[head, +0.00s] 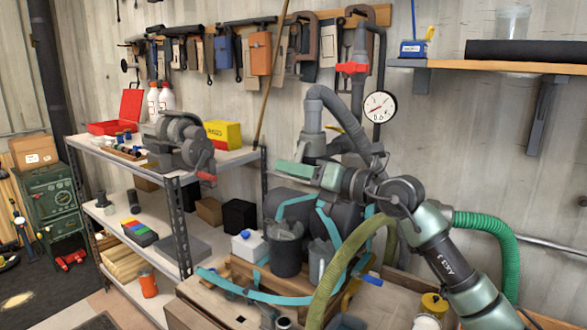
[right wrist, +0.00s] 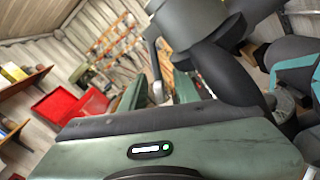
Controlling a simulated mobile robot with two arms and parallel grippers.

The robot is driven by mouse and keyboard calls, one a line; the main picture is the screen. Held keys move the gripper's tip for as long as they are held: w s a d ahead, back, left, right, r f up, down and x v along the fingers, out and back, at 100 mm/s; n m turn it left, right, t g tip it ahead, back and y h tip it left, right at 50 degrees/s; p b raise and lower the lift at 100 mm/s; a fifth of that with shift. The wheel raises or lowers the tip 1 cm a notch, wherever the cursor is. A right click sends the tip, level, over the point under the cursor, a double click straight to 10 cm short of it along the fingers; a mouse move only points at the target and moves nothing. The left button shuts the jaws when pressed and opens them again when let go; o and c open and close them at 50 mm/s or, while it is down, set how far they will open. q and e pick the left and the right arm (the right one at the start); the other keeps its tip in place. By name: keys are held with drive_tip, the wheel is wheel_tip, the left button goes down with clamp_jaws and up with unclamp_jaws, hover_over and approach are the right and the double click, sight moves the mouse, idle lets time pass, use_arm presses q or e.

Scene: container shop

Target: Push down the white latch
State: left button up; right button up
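My right gripper (head: 300,168) is beside the bent grey pipe (head: 318,110) of the workbench machine, with its arm coming in from the lower right. In the right wrist view its two green fingers (right wrist: 157,98) stand apart. A small white piece (right wrist: 158,91) shows in line with the gap between them; it may be the white latch, and I cannot tell whether a finger touches it. No white latch can be made out in the head view, where the gripper and machine crowd that area. My left gripper is not in view.
A pressure gauge (head: 379,106) and a red valve handle (head: 352,68) are close above my right arm. A green hose (head: 490,222) runs behind it. A metal shelf (head: 182,172) with a vise (head: 180,143) and a red toolbox (head: 122,112) stands left.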

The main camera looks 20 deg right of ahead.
clamp_jaws()
drive_tip(key=shift+w+d+f+n+b, duration=0.15)
drive_tip(key=shift+f+n+b, duration=0.2)
drive_tip(key=shift+b, duration=0.35)
drive_tip(key=shift+w+d+n, duration=0.1)
drive_tip(key=shift+d+n, duration=0.05)
drive_tip(key=shift+n, duration=0.4)
drive_tip(key=shift+r, duration=0.15)
unclamp_jaws()
drive_tip(key=shift+d, duration=0.1)
